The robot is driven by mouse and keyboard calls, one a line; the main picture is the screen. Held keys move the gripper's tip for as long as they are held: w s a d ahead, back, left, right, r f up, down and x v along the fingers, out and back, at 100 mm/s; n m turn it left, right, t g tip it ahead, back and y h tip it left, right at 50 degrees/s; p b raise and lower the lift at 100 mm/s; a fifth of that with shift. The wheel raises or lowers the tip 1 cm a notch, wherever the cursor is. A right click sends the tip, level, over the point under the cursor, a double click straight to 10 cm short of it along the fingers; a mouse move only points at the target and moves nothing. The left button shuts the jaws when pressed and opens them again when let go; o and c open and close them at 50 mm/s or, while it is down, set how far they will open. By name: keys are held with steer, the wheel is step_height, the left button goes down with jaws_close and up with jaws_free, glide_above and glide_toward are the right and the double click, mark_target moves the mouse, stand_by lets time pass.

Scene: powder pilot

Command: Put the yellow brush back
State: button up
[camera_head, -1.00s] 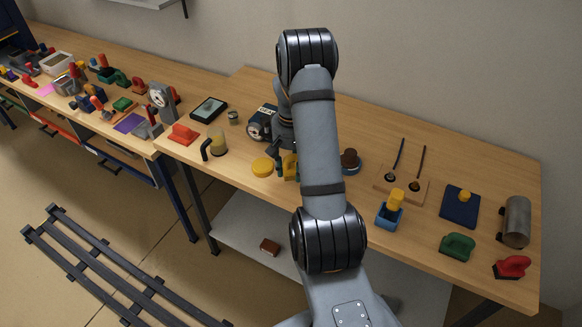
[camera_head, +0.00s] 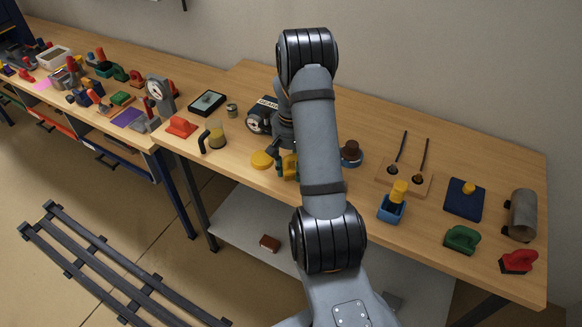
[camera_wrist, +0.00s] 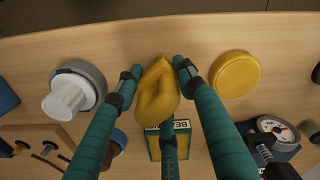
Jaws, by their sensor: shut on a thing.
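My gripper (camera_wrist: 158,75) is shut on the yellow brush (camera_wrist: 158,95), which sits between the two teal fingertips in the wrist view. In the head view the yellow brush (camera_head: 290,166) shows only in part, beside my arm over the wooden table (camera_head: 470,265). I cannot tell whether it touches the tabletop. A round yellow disc (camera_wrist: 235,74) lies to the right of my gripper in the wrist view. It lies left of the brush in the head view (camera_head: 262,159).
A grey ring with a white cylinder (camera_wrist: 68,98) stands left of my gripper in the wrist view. A lettered box (camera_wrist: 180,128) is behind the brush. A wooden rack with two rods (camera_head: 405,180) and a blue box (camera_head: 391,209) stand farther right on the table.

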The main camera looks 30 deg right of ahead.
steer(key=shift+f+b, duration=0.3)
steer(key=shift+f, duration=0.1)
steer(key=o, duration=1.4)
steer(key=shift+o, duration=0.9)
steer(key=shift+r, duration=0.1)
step_height(320, 180, up, 14)
steer(key=p, duration=1.1)
steer(key=shift+r, duration=0.2)
steer(key=s+a+b, duration=0.7)
steer(key=s+a, duration=0.2)
steer(key=a, duration=0.4)
steer(key=shift+a+f, duration=0.15)
steer(key=shift+f, duration=0.15)
